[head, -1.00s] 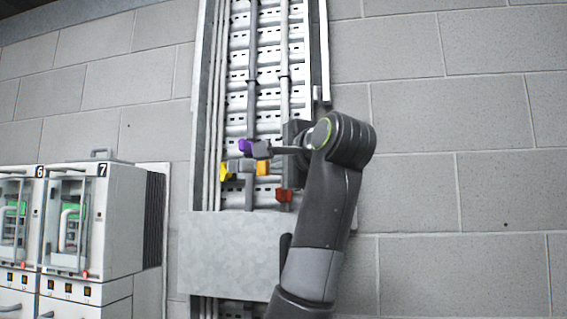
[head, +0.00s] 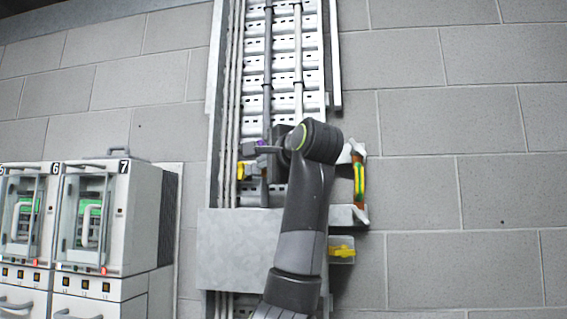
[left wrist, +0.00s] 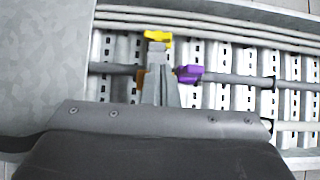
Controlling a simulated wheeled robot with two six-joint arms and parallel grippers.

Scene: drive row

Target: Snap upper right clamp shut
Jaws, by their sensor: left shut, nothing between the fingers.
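A purple clamp piece (head: 262,143) shows beside my left fingers on the slotted metal tray (head: 309,60). It also shows in the left wrist view (left wrist: 189,74), on a grey conduit just right of my fingers. A yellow piece (head: 245,170) sits lower left; in the left wrist view it (left wrist: 157,38) is beyond my fingertips. A brown-orange piece (left wrist: 140,80) is partly hidden left of the fingers. My left gripper (head: 247,149) is shut and empty, in front of the left conduit. I cannot tell which piece is the upper right clamp; my arm hides part of the right conduit.
A grey metal plate (head: 236,245) covers the lower tray. A green-and-yellow cable (head: 359,182) hangs between brackets at right, above a clear box (head: 342,257) with yellow contents. Breaker cabinets (head: 140,220) stand at left. The block wall at right is otherwise clear.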

